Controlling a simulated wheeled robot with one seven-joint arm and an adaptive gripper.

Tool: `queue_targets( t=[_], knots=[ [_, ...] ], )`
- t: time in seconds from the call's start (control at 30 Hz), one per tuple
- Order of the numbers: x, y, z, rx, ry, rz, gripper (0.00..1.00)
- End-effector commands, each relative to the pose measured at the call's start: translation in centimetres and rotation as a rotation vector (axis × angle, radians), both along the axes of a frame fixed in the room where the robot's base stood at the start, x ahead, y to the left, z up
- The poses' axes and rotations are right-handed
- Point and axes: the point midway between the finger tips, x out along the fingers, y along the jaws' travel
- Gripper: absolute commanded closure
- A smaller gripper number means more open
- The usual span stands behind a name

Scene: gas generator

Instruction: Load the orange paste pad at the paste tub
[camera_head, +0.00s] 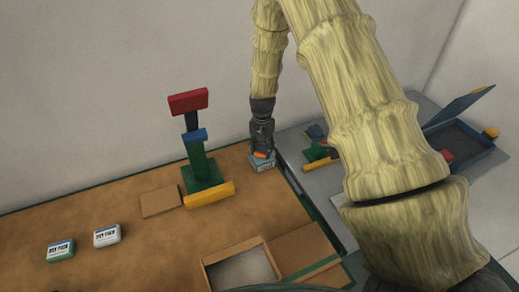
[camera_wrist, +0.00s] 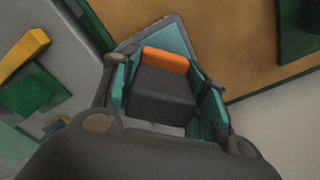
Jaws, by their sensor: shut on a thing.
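My gripper (camera_head: 261,143) points down at the right end of the brown table, beside the wall. It is shut on the orange paste pad (camera_wrist: 165,60), which shows as an orange block with a dark block behind it, between the teal finger pads in the wrist view. The orange also shows in the head view (camera_head: 260,155). The paste tub (camera_head: 263,166), a small pale blue-grey box with a label, is directly below the gripper. Its teal-grey top shows past the pad in the wrist view (camera_wrist: 168,34). I cannot tell whether the pad touches it.
A green stand (camera_head: 203,174) with blue and red blocks rises left of the gripper, near a yellow bar (camera_head: 209,195). Green (camera_head: 60,250) and white (camera_head: 107,236) packs lie far left. An open box (camera_head: 240,268) is in front. A grey table with a blue tray (camera_head: 462,150) lies right.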

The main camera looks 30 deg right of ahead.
Motion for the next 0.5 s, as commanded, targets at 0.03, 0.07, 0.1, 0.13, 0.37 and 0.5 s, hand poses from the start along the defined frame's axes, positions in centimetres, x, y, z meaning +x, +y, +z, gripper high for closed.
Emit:
queue_targets(
  t=[0.03,0.07,0.1,0.13,0.37,0.5],
  knots=[
    [0.00,0.00,-0.01,0.000,0.000,0.000,0.75],
    [0.00,0.00,-0.01,0.000,0.000,0.000,0.75],
    [0.00,0.01,-0.02,0.000,0.000,0.000,0.75],
    [0.00,0.01,-0.03,0.000,0.000,0.000,0.75],
    [0.01,0.02,-0.19,0.000,0.000,0.000,0.75],
    [0.00,0.01,-0.32,0.000,0.000,0.000,0.75]
  ],
)
